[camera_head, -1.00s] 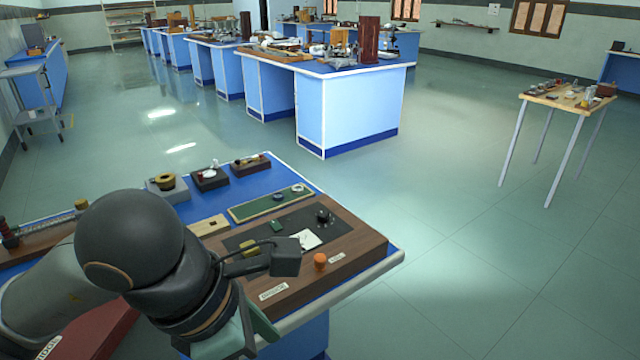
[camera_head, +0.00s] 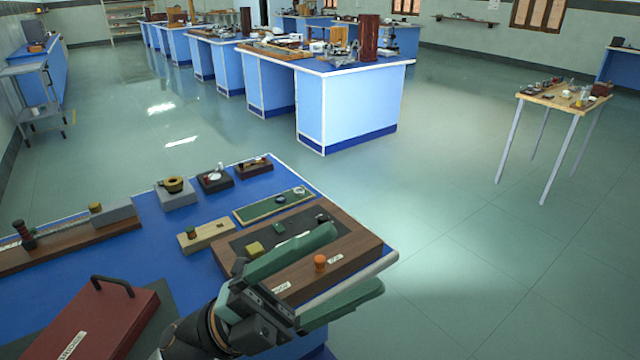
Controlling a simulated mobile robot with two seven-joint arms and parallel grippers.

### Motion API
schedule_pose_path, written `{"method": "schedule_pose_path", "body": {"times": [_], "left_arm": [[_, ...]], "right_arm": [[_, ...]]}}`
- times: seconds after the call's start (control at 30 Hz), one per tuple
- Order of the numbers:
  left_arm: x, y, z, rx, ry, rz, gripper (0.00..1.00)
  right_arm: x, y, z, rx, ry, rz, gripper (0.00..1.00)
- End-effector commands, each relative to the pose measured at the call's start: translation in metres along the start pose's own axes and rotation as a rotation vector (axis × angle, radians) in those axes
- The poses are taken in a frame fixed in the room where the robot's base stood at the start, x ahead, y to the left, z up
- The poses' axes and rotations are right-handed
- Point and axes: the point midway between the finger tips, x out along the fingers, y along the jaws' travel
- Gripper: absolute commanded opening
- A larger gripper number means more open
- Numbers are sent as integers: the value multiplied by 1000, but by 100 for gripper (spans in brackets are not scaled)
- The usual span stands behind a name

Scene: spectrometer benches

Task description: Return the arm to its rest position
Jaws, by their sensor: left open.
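My left gripper (camera_head: 352,262) is in the lower middle of the head view, over the front right edge of the near blue bench (camera_head: 160,240). Its two green fingers are spread apart, with nothing seen between them. The upper finger covers part of a wooden board (camera_head: 355,240) with a dark panel and an orange knob (camera_head: 320,262). I cannot tell whether the finger touches the board. The wrist is at the bottom edge, and the rest of the left arm is out of view. My right gripper is not in view.
On the near bench are a dark red case (camera_head: 90,320) with a handle, a long wooden rail (camera_head: 70,245), a green board (camera_head: 270,205) and several small instruments. A small wooden table (camera_head: 550,97) stands at the right. The floor right of the bench is clear.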

Motion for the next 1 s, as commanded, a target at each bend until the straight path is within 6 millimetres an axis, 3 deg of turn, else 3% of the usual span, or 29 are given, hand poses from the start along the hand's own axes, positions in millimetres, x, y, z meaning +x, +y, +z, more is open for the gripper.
{"method": "schedule_pose_path", "body": {"times": [0.1,0.2,0.33,0.47,0.5,0.63,0.8,1.0], "left_arm": [[-46,3,61,-210,-365,-151,90],[-107,29,100,-381,-676,-240,90],[-192,78,117,-581,-1037,-303,90],[-273,134,98,-771,-1360,-327,90],[-295,151,87,-827,-1450,-329,90],[-352,197,42,-984,-1695,-320,90],[-392,231,-7,-1116,-1882,-303,90],[-402,241,-23,-1158,-1936,-296,90]], "right_arm": [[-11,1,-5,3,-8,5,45],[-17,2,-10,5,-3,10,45],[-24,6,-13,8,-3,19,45],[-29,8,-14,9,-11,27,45],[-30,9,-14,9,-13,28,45],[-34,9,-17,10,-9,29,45],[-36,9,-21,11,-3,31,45],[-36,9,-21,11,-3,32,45]]}}
